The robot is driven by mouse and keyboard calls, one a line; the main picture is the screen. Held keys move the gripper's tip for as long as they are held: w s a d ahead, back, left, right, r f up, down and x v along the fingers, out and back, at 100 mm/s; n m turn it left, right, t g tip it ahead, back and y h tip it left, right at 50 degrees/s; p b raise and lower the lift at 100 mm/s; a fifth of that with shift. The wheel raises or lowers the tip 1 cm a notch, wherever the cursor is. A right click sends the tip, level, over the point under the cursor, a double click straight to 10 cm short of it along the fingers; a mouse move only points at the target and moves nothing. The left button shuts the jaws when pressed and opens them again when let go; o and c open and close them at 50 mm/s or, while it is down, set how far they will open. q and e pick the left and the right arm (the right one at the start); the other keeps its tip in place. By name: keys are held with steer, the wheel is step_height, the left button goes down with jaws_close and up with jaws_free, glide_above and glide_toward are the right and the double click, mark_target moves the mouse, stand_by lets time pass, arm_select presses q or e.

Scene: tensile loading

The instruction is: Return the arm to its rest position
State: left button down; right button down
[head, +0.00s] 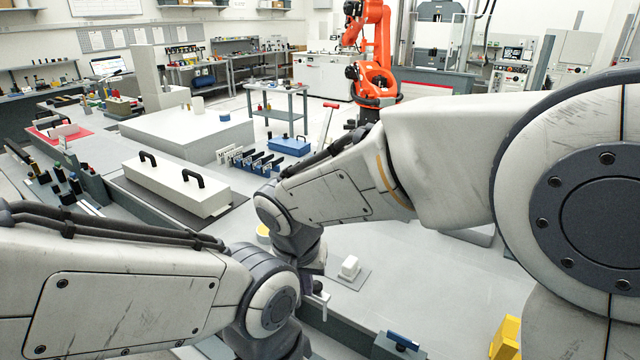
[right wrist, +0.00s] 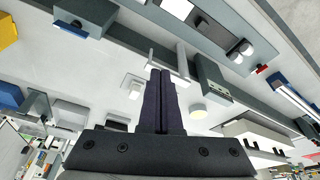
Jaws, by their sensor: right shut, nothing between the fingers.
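My right arm reaches in from the right in the head view, and its gripper (head: 314,286) points down over the grey bench, partly hidden by my own wrist. In the right wrist view the two dark fingers (right wrist: 160,74) are together with nothing between them. A small white fixture with upright posts (right wrist: 181,62) shows beyond the fingertips; I cannot tell whether they touch it. My left arm crosses the lower left of the head view. Its wrist runs out at the bottom edge, and its fingers are not seen.
A small white block on a grey pad (head: 349,268) lies right of my right gripper. A grey box with a blue top (head: 402,343) and a yellow block (head: 506,338) stand at the front. A long white case with black handles (head: 175,186) lies left. Bare bench (head: 430,285) lies right.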

steer(key=s+d+n+g, duration=0.1)
steer(key=s+d+n, duration=0.2)
steer(key=s, duration=0.3)
steer(key=s+d+f+n+g+y, duration=0.1)
steer(key=s+d+n, duration=0.1)
steer(key=s, duration=0.4)
steer(key=s+d+f+n+g, duration=0.1)
steer(key=s+d+n, duration=0.2)
steer(key=s, duration=0.3)
steer(key=shift+s+d+n, duration=0.3)
steer(key=shift+s+d, duration=0.05)
steer(key=shift+d, duration=0.15)
